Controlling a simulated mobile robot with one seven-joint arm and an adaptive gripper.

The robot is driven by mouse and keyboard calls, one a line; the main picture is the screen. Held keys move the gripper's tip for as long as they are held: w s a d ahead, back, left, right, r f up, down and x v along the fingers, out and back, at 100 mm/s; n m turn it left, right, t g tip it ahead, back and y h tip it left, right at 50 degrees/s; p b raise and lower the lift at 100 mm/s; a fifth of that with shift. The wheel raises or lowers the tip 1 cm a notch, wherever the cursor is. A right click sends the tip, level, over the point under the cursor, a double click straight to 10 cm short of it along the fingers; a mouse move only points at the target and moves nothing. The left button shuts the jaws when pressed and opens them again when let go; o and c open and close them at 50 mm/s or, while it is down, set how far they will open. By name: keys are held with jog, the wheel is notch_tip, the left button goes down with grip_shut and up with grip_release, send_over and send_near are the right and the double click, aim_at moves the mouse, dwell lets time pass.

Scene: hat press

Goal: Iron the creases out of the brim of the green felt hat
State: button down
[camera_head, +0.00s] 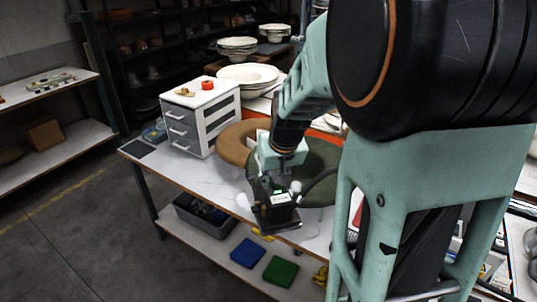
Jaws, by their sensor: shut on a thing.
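The green felt hat (322,160) lies on the white table (195,178), partly hidden behind my arm and gripper. Its dark green brim shows to the right of my gripper; creases are too small to make out. My gripper (276,192) is shut on a dark iron (277,216) at the front edge of the table, in front of and left of the green hat. A black cord curves from the iron to the right, across the brim. I cannot tell whether the iron's sole touches the brim or the table.
A tan hat (234,143) lies just behind and left of my gripper. A grey drawer unit (184,133) stands at the table's left, with stacked pale hat shapes (247,73) behind. A lower shelf (210,240) holds a dark bin and blue and green cloths. The table's left front is clear.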

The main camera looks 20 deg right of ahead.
jog(key=s+a+f+n, duration=0.1)
jog(key=s+a+f, duration=0.2)
jog(key=a+f, duration=0.5)
notch_tip(320, 180, down, 2)
jog(key=shift+s+a+f, duration=0.2)
jog(key=shift+s+a, duration=0.05)
jog(key=shift+w, duration=0.1)
